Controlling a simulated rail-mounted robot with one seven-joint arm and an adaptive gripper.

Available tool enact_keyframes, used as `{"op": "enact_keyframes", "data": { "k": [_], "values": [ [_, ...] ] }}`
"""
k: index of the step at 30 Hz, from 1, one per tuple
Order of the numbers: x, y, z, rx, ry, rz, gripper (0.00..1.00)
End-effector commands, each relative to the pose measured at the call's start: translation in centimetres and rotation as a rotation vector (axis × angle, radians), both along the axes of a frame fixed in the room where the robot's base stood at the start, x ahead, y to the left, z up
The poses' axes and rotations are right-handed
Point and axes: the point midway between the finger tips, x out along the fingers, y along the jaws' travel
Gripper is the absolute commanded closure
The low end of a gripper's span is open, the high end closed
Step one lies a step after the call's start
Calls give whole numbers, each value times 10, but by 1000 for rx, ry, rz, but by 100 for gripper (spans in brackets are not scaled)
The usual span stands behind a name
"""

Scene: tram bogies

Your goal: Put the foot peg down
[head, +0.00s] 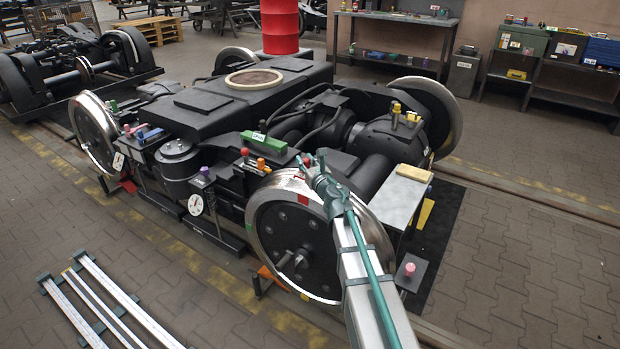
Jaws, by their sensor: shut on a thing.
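My gripper (313,168) is at the end of my arm in the head view, above the near wheel (292,238) of the bogie. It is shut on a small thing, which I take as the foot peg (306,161). Only a small reddish bit shows at the fingertips; the rest is hidden or too small to make out. The gripper is over the black bogie frame (196,103), just right of several small orange and red pegs (262,163) standing there. I cannot tell whether the held thing touches anything.
A green box (264,143) lies on the frame left of my gripper. A pale plate (398,195) and a dark block with a pink knob (409,270) are at right. Long rails (98,300) lie on the floor.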

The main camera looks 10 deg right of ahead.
Motion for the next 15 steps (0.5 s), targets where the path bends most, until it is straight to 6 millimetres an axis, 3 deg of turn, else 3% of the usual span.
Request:
{"op": "enact_keyframes", "data": {
  "k": [5, 10, 15],
  "values": [
    [4, -6, -9, 0, 0, 0, 100],
    [15, -19, -30, 1, 1, -2, 100],
    [12, -16, -52, 1, 1, 0, 100]
  ]
}}
